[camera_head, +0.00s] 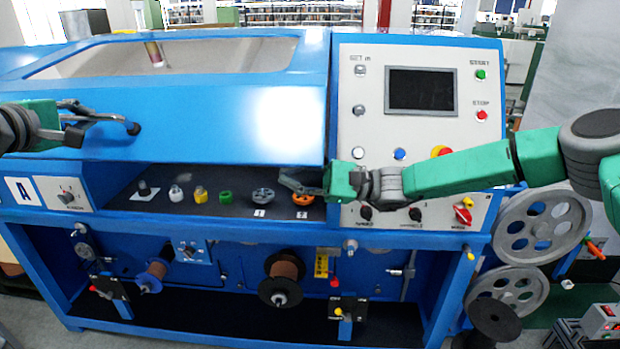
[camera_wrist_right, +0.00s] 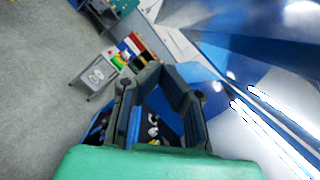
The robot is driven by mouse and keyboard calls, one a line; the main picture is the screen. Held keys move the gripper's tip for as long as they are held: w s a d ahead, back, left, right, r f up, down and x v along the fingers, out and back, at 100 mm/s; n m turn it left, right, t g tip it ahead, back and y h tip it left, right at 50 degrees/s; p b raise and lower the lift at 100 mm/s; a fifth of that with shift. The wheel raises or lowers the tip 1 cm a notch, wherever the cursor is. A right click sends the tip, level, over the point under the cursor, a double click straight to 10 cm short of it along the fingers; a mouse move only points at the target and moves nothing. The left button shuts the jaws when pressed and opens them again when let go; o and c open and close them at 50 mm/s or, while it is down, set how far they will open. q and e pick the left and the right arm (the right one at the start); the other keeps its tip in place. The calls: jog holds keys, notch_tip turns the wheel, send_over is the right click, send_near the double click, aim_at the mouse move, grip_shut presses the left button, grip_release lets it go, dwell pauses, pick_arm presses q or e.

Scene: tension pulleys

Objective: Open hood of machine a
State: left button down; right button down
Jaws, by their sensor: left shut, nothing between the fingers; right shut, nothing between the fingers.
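Machine A, marked by an "A" plate (camera_head: 22,191), has a blue hood (camera_head: 230,125) with a large window. The hood's front edge lies above a dark shelf (camera_head: 150,175); I cannot tell whether the hood is slightly raised. My left gripper (camera_head: 132,128) is shut and empty, in front of the hood's left part; contact with it is unclear. My right gripper (camera_head: 283,178) is shut and empty, just below the hood's lower right edge, above the shelf. Its fingers also show in the right wrist view (camera_wrist_right: 167,72), with blue surfaces beyond them.
On the shelf stand small parts, including a grey pulley (camera_head: 263,196), an orange pulley (camera_head: 302,198) and a green ring (camera_head: 225,197). The control panel (camera_head: 350,130) with screen and buttons is right of the hood, behind my right arm. Large grey wheels (camera_head: 543,226) are at the right.

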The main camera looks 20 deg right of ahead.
aim_at(267, 166)
pick_arm(q)
jog(key=shift+s+f, duration=0.1)
jog(key=shift+f, duration=0.15)
pick_arm(e)
jog(key=shift+s+a+r, duration=0.3)
jog(key=shift+a+r, duration=0.3)
jog(key=shift+a, duration=0.1)
jog(key=shift+s+a+r, duration=0.3)
jog(key=shift+a+r, duration=0.3)
jog(key=shift+a, duration=0.1)
jog(key=shift+s+a+r, duration=0.3)
jog(key=shift+a+r, duration=0.3)
jog(key=shift+a, duration=0.1)
